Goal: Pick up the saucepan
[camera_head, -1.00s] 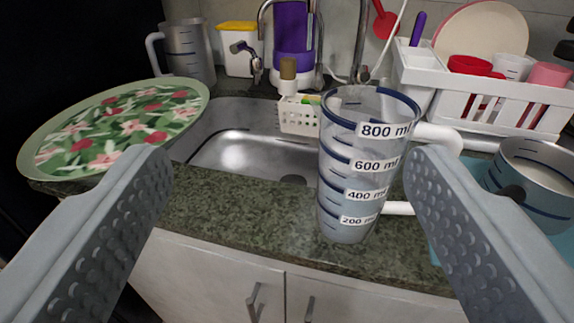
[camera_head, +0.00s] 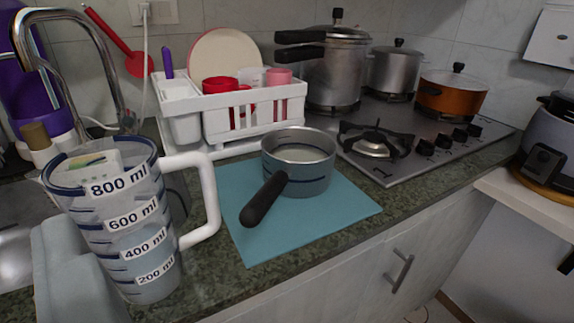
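The saucepan (camera_head: 300,175) is blue-grey with a dark band and stands upright on a blue mat (camera_head: 330,217). Its black handle (camera_head: 264,199) points toward the front left. The pan's inside is pale and looks empty. At the lower left a grey-blue shape, apparently part of my gripper (camera_head: 75,270), shows beside and partly behind the measuring jug (camera_head: 120,222). Its fingertips cannot be made out, so I cannot tell whether it is open. It is well to the left of the saucepan and apart from it.
The tall clear jug, with its white handle (camera_head: 208,190), stands left of the mat. A white dish rack (camera_head: 270,100) with red cups is behind the saucepan. A gas hob (camera_head: 440,135) with several pots is at the back right. The mat's front is clear.

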